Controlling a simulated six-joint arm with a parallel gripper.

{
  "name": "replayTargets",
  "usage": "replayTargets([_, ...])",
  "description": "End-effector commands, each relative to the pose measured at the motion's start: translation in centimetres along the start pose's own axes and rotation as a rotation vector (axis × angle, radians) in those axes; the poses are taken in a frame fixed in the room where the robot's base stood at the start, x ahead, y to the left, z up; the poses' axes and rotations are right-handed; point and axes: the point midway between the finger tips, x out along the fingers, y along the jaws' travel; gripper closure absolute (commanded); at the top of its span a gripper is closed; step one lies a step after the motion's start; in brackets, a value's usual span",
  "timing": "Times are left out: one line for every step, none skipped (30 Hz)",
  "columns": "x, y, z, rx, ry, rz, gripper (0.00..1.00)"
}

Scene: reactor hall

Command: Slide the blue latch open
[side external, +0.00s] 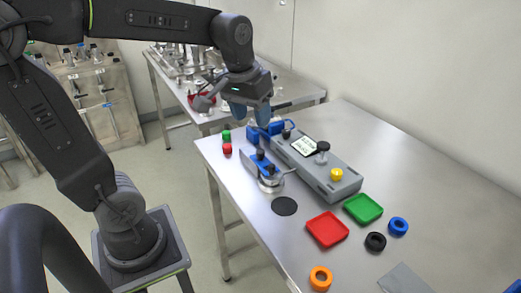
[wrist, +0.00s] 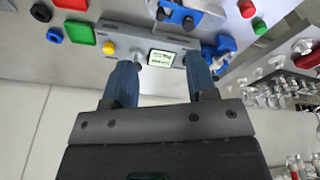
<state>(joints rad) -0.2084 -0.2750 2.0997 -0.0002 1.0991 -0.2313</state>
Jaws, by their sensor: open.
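A blue latch-like part (side external: 284,126) sits at the far end of the grey panel box (side external: 331,178), with a dark knob beside it. It also shows in the wrist view (wrist: 222,45), right of the white label. Another blue part with dark knobs (side external: 261,160) is on a small metal bracket in front of the box. I cannot tell for sure which is the latch. My gripper (side external: 250,113) points down above the far end of the box, its blue fingers apart. In the wrist view my gripper (wrist: 160,63) has nothing between its fingers; contact is not visible.
The box carries a yellow knob (side external: 337,174), a dark-topped knob (side external: 322,147) and a white label (side external: 304,146). Red (side external: 327,229) and green (side external: 363,208) trays and several rings lie towards the near end.

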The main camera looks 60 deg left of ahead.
Motion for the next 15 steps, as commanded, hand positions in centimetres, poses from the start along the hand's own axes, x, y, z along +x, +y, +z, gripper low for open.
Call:
replayTargets([0.8,-0.7,-2.0,-0.068,-0.044,-0.019,0.48])
replayTargets([1.1,-1.1,-2.9,-0.104,-0.066,-0.028,0.48])
replayTargets([1.5,-1.6,-4.1,-0.151,-0.091,-0.038,0.48])
replayTargets([1.9,-2.0,-4.9,-0.182,-0.11,-0.046,0.48])
replayTargets([2.2,-2.4,-5.6,-0.211,-0.126,-0.053,0.48])
replayTargets([2.7,-2.8,-6.4,-0.245,-0.146,-0.062,0.48])
replayTargets([3.0,-3.1,-6.9,-0.268,-0.159,-0.067,0.48])
replayTargets([3.2,-3.4,-7.4,-0.286,-0.168,-0.072,0.48])
replayTargets([3.5,-3.7,-7.9,-0.308,-0.181,-0.077,0.48])
replayTargets([3.7,-3.9,-8.1,-0.32,-0.189,-0.081,0.48])
replayTargets([3.8,-4.1,-8.3,-0.33,-0.193,-0.083,0.48])
replayTargets([4.0,-4.2,-8.6,-0.339,-0.198,-0.085,0.48])
replayTargets([4.1,-4.2,-8.6,-0.344,-0.201,-0.086,0.48])
replayTargets([4.3,-4.3,-8.7,-0.347,-0.203,-0.087,0.48])
replayTargets([4.5,-4.3,-8.6,-0.348,-0.204,-0.087,0.48])
